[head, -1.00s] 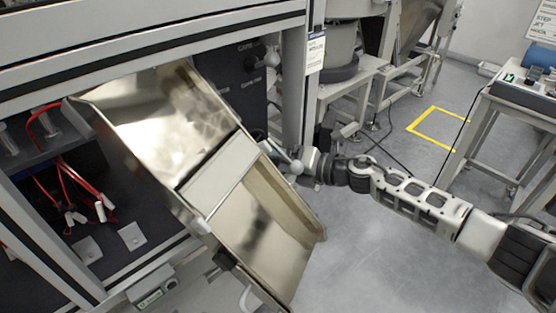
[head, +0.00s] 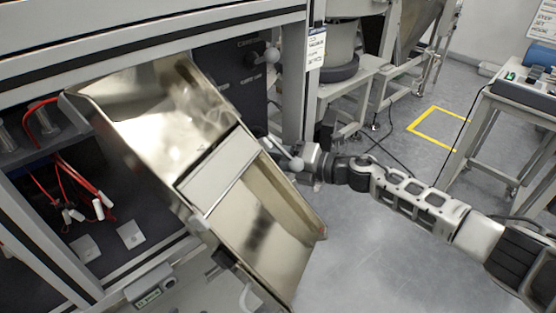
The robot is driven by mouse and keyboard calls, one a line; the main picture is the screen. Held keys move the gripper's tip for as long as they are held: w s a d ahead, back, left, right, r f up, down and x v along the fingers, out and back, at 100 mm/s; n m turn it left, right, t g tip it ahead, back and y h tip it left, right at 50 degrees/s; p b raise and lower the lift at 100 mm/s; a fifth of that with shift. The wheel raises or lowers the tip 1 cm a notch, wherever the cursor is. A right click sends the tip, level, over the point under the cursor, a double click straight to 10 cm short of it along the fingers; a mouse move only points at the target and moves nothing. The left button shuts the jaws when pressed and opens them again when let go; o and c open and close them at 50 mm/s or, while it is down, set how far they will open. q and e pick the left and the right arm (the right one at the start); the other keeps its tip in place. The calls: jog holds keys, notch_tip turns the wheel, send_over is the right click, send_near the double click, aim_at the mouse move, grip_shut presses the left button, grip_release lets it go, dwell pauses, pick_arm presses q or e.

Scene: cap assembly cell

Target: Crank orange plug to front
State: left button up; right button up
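No orange plug shows in the head view. A steel chute (head: 262,222) slopes down out of the machine frame, with a pale plate (head: 218,172) across its middle. A lever with a grey ball knob (head: 296,164) shows just behind the chute's right edge. My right arm comes in from the right, and its gripper (head: 290,158) is at this lever and knob. The fingers are small and partly hidden by the chute, so I cannot tell whether they are shut on the lever. My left gripper is not in view.
A second ball-knob lever (head: 272,55) sits on the dark panel (head: 233,70) above. Red cables (head: 75,185) hang inside the machine at left. A machine post (head: 298,90) stands beside the gripper. A side table (head: 515,105) is at right. Grey floor is open below my arm.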

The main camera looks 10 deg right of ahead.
jog(key=m+y+b, duration=0.1)
jog(key=m, duration=0.1)
jog(key=m+y+b, duration=0.1)
jog(key=m+b, duration=0.1)
jog(key=shift+d+f+m+t, duration=0.1)
jog(key=shift+f+m+t, duration=0.2)
jog(key=shift+f, duration=0.1)
dwell(0.5)
jog(key=o, duration=1)
jog(key=v, duration=1.6)
jog(key=shift+w+b, duration=0.1)
jog(key=shift+b, duration=0.3)
